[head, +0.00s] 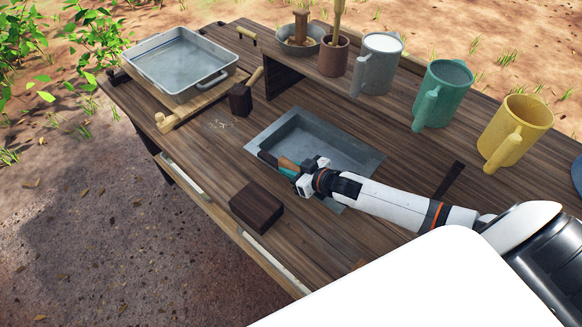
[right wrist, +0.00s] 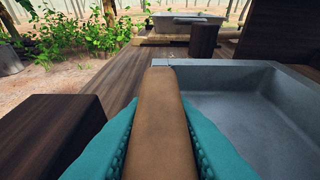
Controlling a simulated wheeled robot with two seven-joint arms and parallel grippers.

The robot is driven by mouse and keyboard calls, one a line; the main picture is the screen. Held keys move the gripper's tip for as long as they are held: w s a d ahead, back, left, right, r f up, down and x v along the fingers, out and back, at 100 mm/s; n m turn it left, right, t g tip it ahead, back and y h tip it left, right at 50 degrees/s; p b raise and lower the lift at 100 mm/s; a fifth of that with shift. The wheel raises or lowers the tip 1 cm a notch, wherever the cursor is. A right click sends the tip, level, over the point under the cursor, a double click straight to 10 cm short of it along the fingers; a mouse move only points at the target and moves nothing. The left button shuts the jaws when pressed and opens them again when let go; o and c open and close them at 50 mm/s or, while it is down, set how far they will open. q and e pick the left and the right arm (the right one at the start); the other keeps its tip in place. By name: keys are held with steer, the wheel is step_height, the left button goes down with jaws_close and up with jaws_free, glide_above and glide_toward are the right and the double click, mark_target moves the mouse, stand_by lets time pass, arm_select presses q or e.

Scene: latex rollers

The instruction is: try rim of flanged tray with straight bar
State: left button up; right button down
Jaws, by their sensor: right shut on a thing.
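The flanged tray (head: 335,150) is a grey metal pan with a flat rim, set in the middle of the wooden bench. Its basin also shows at the right of the right wrist view (right wrist: 245,105). My right gripper (head: 283,166) is at the tray's near-left side, its teal fingers shut on a straight brown bar (right wrist: 162,120). The bar points away from the wrist, along the tray's left rim. Its far end appears near the tray's far-left corner. I cannot tell whether the bar touches the rim. My left gripper is not in view.
A dark block (head: 257,207) lies left of the gripper, near the bench edge. A smaller dark block (head: 240,99) and a handled metal basin (head: 181,65) on a wooden frame are beyond. Grey (head: 377,66), green (head: 443,95) and yellow (head: 516,130) jugs line the raised shelf.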

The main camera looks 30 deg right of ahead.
steer(key=c, duration=1.2)
jaws_free()
steer(key=shift+o, duration=0.2)
steer(key=shift+s, duration=0.15)
steer(key=shift+s+d, duration=0.15)
steer(key=shift+s, duration=0.1)
steer(key=v, duration=1.1)
steer(key=shift+s+r+b, duration=0.1)
steer(key=shift+r+b, duration=0.05)
steer(key=shift+b, duration=0.2)
step_height(320, 180, up, 5)
steer(key=p, duration=0.5)
steer(key=shift+p, duration=0.35)
